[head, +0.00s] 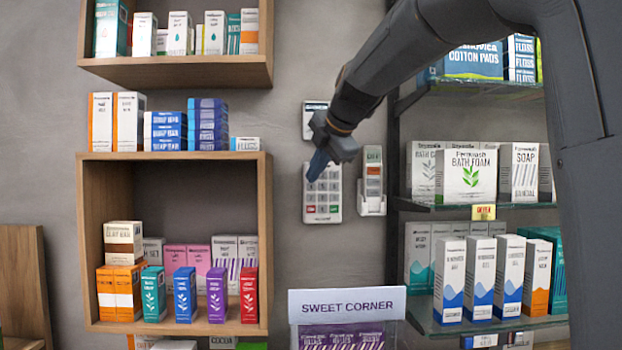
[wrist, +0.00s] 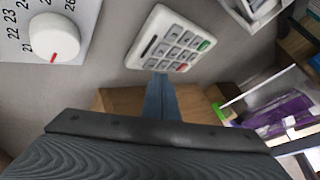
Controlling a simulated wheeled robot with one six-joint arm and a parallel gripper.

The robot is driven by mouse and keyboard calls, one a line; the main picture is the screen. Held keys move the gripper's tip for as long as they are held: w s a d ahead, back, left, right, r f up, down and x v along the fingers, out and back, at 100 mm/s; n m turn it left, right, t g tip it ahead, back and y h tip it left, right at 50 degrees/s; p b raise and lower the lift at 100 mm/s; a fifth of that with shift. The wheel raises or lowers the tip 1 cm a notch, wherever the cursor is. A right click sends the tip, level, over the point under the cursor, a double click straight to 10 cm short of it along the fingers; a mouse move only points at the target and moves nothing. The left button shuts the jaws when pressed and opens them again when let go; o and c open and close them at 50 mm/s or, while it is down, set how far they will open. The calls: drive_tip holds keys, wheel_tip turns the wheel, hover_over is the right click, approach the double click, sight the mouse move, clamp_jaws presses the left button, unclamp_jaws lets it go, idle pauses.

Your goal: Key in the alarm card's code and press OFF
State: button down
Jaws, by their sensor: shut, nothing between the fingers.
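A white keypad (head: 331,202) with grey keys and a red and a green key in its bottom row hangs on the grey wall. It also shows in the wrist view (wrist: 172,42), tilted. My gripper (head: 318,166) is shut and empty, its blue fingertips in front of the keypad's upper left part. In the wrist view the fingertips (wrist: 160,80) lie just below the keypad's near edge; whether they touch it I cannot tell.
A white dial (wrist: 54,38) with a red mark is on the wall at left in the wrist view. Wooden shelves (head: 262,200) of boxes stand left, glass shelves (head: 470,208) right. A "SWEET CORNER" sign (head: 347,303) stands below.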

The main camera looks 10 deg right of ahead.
drive_tip(key=shift+s+a+b, duration=0.25)
drive_tip(key=shift+s+b, duration=0.4)
drive_tip(key=shift+s, duration=0.6)
drive_tip(key=shift+s+a+b, duration=0.2)
drive_tip(key=shift+s+b, duration=0.4)
drive_tip(key=shift+s, duration=0.6)
idle(0.8)
